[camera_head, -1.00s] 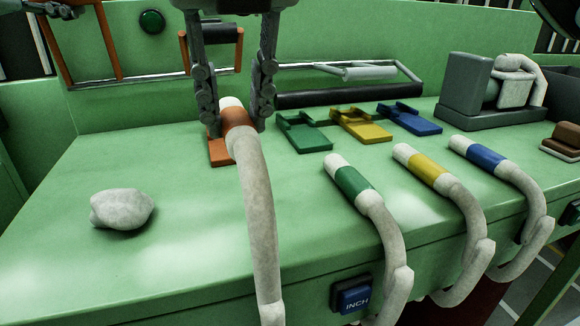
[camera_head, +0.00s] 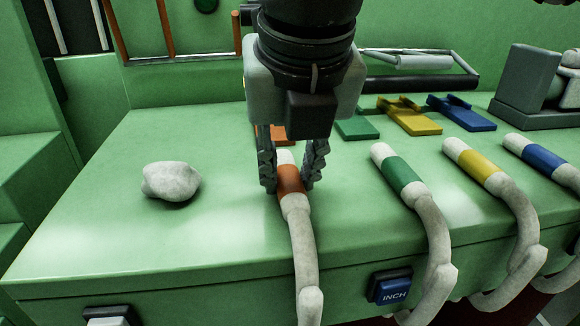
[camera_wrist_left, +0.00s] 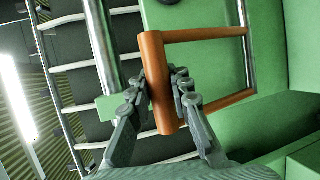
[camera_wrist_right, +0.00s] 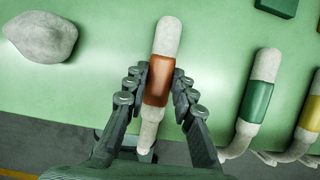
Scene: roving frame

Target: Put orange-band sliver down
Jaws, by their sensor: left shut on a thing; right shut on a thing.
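The orange-band sliver (camera_head: 304,235) is a soft pale rope with an orange band near its upper end. My right gripper (camera_head: 290,185) comes down from above and is shut on it at the band. The sliver's tip points to the back of the green bench, and its tail hangs over the front edge. I cannot tell whether it touches the top. In the right wrist view, the band (camera_wrist_right: 159,80) sits between the fingers. My left gripper (camera_wrist_left: 163,90) is shut on the orange bar (camera_wrist_left: 158,115) of a frame in the left wrist view. The left gripper is outside the head view.
Slivers with green (camera_head: 403,174), yellow (camera_head: 479,162) and blue (camera_head: 543,156) bands lie to the right. Green, yellow (camera_head: 410,118) and blue clips stand behind; an orange one is mostly hidden. A pale lump (camera_head: 171,181) lies left. A blue INCH button (camera_head: 393,290) is on the front.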

